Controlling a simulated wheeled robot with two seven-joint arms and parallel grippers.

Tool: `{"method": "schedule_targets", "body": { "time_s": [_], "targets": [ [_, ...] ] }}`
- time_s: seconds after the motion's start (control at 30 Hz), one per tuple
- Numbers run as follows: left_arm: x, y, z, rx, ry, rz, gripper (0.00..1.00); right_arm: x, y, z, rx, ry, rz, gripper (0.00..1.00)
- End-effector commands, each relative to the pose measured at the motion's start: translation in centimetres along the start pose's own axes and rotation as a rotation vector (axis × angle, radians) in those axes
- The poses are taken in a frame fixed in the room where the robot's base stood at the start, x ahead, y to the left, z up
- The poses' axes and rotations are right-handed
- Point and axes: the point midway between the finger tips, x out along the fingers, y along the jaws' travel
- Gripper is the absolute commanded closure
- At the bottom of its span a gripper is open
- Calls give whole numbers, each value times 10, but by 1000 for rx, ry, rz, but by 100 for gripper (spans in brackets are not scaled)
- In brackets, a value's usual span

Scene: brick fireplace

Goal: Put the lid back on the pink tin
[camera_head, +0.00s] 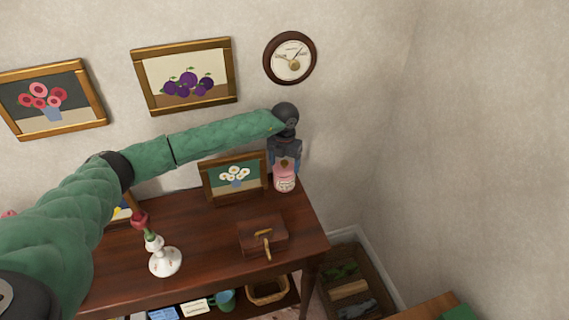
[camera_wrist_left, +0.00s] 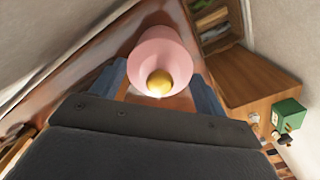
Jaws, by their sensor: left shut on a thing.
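The pink tin (camera_head: 285,184), with a pale label on its front, stands at the back right of the dark wooden table. My left gripper (camera_head: 286,160) points down right over it, its fingers at the tin's top. In the left wrist view a round pink lid (camera_wrist_left: 163,48) with a gold knob (camera_wrist_left: 159,83) sits between my blue fingers, and the gripper is shut on it. The lid hides the tin's opening, so I cannot tell whether the lid rests on the rim or hangs just above. My right gripper is not in view.
A framed picture of white flowers (camera_head: 234,178) stands close left of the tin. A brown box with a gold handle (camera_head: 262,236) and a white vase with a red flower (camera_head: 165,262) are nearer the front. The table's right edge (camera_head: 318,225) is close by.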

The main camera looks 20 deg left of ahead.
Motion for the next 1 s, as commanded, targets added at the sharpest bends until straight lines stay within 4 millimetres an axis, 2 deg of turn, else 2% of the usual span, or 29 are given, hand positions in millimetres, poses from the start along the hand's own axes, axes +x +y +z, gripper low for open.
{"method": "schedule_targets", "body": {
  "time_s": [0.23, 0.27, 0.37, 1.0],
  "targets": [
    [0, 0, 0, 0, 0, 0, 48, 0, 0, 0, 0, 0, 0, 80],
    [0, 0, 0, 0, 0, 0, 20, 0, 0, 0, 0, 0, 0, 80],
    [0, 0, 0, 0, 0, 0, 1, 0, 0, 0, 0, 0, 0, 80],
    [0, 0, 0, 0, 0, 0, 0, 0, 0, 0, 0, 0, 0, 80]
  ]
}}
